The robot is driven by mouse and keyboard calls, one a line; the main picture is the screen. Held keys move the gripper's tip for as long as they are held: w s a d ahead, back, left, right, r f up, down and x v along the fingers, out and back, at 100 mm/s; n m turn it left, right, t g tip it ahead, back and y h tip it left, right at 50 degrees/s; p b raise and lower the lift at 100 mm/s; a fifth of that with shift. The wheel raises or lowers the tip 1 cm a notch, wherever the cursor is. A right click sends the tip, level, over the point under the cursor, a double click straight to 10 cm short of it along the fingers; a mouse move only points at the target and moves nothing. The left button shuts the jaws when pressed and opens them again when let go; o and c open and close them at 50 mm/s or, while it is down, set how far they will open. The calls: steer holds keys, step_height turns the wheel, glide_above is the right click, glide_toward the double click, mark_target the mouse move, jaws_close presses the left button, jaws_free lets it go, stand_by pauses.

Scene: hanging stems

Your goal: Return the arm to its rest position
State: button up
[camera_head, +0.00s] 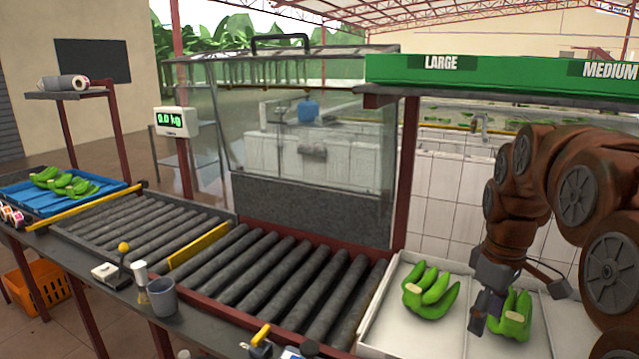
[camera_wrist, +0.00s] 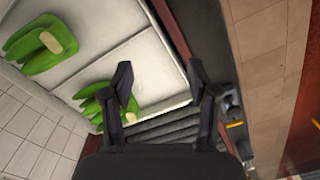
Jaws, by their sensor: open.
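My gripper (camera_head: 482,318) hangs over the white sorting tray (camera_head: 385,330) at the lower right of the head view. Its fingers stand apart in the wrist view (camera_wrist: 161,80), with nothing between them. One green banana bunch (camera_head: 431,291) lies in the tray left of my gripper. A second green bunch (camera_head: 517,318) lies to the right, partly hidden behind my gripper.
The roller conveyor (camera_head: 285,270) runs left from the tray. A green sign board (camera_head: 500,68) reading LARGE and MEDIUM hangs above. A blue tray (camera_head: 110,187) with bananas is at the far left. A scale display (camera_head: 177,121) reads 0.0 kg. A grey cup (camera_head: 162,297) stands at the front edge.

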steer(key=s+a+f+m, duration=0.2)
steer(key=s+a+f, duration=0.1)
steer(key=s, duration=0.5)
steer(key=s+a+f+m+g, duration=0.1)
steer(key=s+a+f+m, duration=0.2)
steer(key=s, duration=0.6)
steer(key=s+a+f+m+p, duration=0.1)
steer(key=s+a+f+m, duration=0.1)
steer(key=s+a, duration=0.3)
steer(key=s, duration=0.4)
steer(key=shift+f+g, duration=0.3)
steer(key=shift+f, duration=0.1)
steer(key=shift+a, duration=0.1)
steer(key=shift+c, duration=0.5)
steer(key=shift+c, duration=0.9)
steer(key=shift+m, duration=0.3)
steer(key=shift+c, duration=0.4)
